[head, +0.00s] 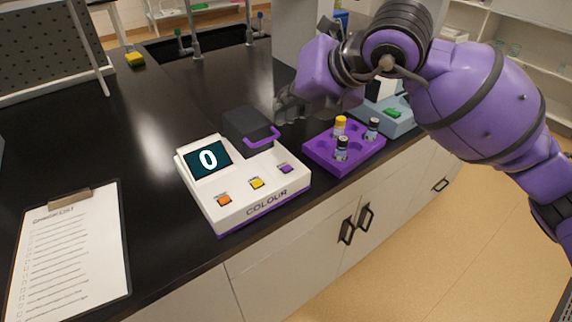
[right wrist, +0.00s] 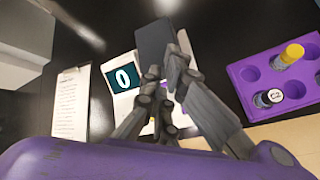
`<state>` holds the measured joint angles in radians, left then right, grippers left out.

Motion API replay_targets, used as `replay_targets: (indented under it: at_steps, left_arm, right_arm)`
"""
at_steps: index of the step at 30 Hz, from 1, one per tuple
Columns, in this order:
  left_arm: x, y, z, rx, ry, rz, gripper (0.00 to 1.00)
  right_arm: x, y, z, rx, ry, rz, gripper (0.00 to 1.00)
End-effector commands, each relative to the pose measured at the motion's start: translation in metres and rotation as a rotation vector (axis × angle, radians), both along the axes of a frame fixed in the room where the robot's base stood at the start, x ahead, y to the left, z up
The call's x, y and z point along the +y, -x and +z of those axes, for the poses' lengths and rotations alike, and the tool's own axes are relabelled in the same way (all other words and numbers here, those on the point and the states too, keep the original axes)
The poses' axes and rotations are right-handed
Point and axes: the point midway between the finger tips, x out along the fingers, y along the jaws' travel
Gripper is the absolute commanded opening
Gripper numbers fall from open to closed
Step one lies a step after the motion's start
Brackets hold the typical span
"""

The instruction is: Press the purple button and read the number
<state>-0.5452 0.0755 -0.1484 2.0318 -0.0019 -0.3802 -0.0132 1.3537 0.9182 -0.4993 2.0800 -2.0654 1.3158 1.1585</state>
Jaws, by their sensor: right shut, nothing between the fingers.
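The white colour meter (head: 245,188) stands on the black bench, and its dark screen (head: 208,159) reads 0. The purple button (head: 286,169) is at the right end of its row, beside a yellow button (head: 257,183) and an orange button (head: 224,200). My right gripper (head: 284,104) is shut and empty, above and behind the meter in the head view, apart from the buttons. In the right wrist view its fingers (right wrist: 165,68) cover much of the meter's button side; the screen (right wrist: 124,77) also reads 0 there. My left gripper is not in view.
A dark lid with a purple handle (head: 262,140) stands up at the meter's back. A purple rack (head: 320,158) with 3 vials is close on the right. A clipboard (head: 70,250) lies at left. Sink taps (head: 195,45) are behind.

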Motion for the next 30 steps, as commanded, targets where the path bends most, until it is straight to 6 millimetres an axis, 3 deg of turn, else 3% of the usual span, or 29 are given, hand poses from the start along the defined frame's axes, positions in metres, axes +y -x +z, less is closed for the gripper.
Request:
replay_targets:
  at_steps: [4, 20, 30]
  left_arm:
    - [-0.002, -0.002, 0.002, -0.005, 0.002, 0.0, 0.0]
    - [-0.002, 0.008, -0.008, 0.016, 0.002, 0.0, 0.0]
    - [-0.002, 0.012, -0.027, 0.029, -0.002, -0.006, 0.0]
  right_arm:
    - [-0.016, -0.003, -0.009, 0.048, 0.024, -0.092, 0.0]
    - [-0.015, -0.003, -0.015, 0.06, 0.013, -0.101, 0.0]
    - [-0.015, -0.002, -0.053, 0.064, 0.013, -0.099, 0.0]
